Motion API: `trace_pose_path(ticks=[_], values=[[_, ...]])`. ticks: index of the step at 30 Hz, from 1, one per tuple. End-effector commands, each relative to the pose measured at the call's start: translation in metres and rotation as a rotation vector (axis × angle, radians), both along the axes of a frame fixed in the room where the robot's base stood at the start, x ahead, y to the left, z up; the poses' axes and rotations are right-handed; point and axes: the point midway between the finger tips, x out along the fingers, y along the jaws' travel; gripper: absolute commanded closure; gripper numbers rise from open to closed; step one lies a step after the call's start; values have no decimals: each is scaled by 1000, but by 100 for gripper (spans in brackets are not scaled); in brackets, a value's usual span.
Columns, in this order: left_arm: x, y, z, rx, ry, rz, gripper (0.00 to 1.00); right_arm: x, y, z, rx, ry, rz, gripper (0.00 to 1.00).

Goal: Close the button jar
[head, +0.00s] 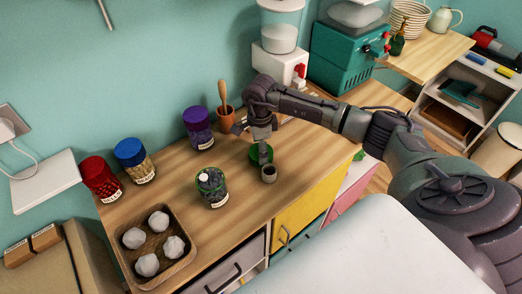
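An open glass jar (212,190) with grey contents and a pale label stands on the wooden counter, left of my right gripper. No lid is on it. A round green lid-like piece (254,157) is at my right gripper (264,160), partly hidden behind its fingers. The gripper points down close to the counter. I cannot tell whether its fingers touch or hold the green piece. My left gripper is out of view.
Jars with red (97,169), blue (130,152) and purple (196,118) lids stand toward the back. A wooden tray (186,262) with white lumps is at front left. A small grey cup (269,174) stands beside my gripper. A brown pot (225,120) holds a wooden tool.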

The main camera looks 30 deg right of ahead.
Motion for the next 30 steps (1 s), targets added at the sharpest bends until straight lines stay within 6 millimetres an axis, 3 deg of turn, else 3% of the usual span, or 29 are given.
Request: trace_pose_path(ticks=[6,15,19,30], values=[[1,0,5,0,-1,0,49,0,0,-19,1,0,0,15],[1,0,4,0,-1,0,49,1,0,-20,1,-1,0,15],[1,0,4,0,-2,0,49,1,0,-20,1,-1,0,31],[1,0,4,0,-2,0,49,1,0,-19,0,-2,0,32]])
